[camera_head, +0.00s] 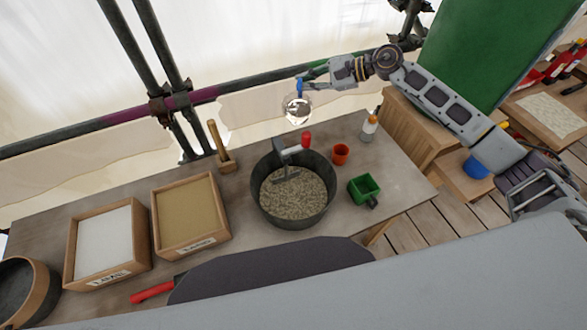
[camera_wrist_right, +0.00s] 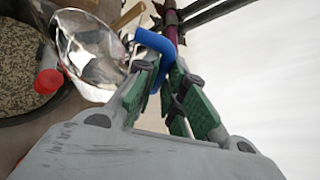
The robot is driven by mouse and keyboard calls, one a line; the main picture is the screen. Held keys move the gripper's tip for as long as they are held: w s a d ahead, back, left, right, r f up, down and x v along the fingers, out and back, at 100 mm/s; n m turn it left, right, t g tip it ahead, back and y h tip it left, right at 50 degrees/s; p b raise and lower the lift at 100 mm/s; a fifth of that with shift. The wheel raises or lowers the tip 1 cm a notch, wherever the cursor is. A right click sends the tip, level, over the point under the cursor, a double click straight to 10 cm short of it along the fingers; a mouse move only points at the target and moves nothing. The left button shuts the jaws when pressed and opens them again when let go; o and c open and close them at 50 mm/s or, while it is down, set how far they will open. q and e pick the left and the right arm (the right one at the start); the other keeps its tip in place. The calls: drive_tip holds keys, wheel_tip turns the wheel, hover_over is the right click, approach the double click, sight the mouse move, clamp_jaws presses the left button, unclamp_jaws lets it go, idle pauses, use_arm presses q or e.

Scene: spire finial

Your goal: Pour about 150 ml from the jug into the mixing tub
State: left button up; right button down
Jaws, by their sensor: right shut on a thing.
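A clear jug (camera_head: 297,108) with a blue handle (camera_head: 299,87) is held up above the back of the table, beyond the mixing tub. My right gripper (camera_head: 308,78) is shut on the jug's blue handle, which also shows in the right wrist view (camera_wrist_right: 155,44) between the green finger pads. The clear jug body (camera_wrist_right: 92,52) is left of the fingers there. Its fill level is hard to tell. The dark round mixing tub (camera_head: 262,207) stands on the table with grainy, speckled material inside. A tool with a red grip (camera_head: 305,139) rests in the tub. My left gripper is not in view.
Wooden trays of white (camera_head: 72,250) and tan powder (camera_head: 158,230) stand left of the tub. A mallet (camera_head: 221,150) is behind. Scaffold poles (camera_head: 225,92) run along the back.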

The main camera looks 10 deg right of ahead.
sight(307, 99)
drive_tip(key=shift+s+a+n, duration=0.1)
drive_tip(key=shift+s+n, duration=0.15)
drive_tip(key=shift+n, duration=0.05)
drive_tip(key=shift+s+t+p, duration=0.25)
drive_tip(key=shift+t+p, duration=0.05)
drive_tip(key=shift+p, duration=0.05)
drive_tip(key=shift+s+a+f+n+t, duration=0.25)
drive_tip(key=shift+s+f+n+t, duration=0.25)
drive_tip(key=shift+n, duration=0.2)
idle(0.4)
drive_tip(key=shift+s+a+n, duration=0.1)
drive_tip(key=shift+s+n, duration=0.2)
idle(0.6)
drive_tip(key=shift+w+d+n+t, duration=0.15)
drive_tip(key=shift+d+n+t, duration=0.1)
drive_tip(key=shift+n+t, duration=0.25)
idle(0.7)
drive_tip(key=shift+s+f+n+t+p, duration=0.1)
drive_tip(key=shift+s+n+t+p, duration=0.2)
drive_tip(key=shift+s+p, duration=0.1)
idle(1.2)
drive_tip(key=shift+w, duration=0.15)
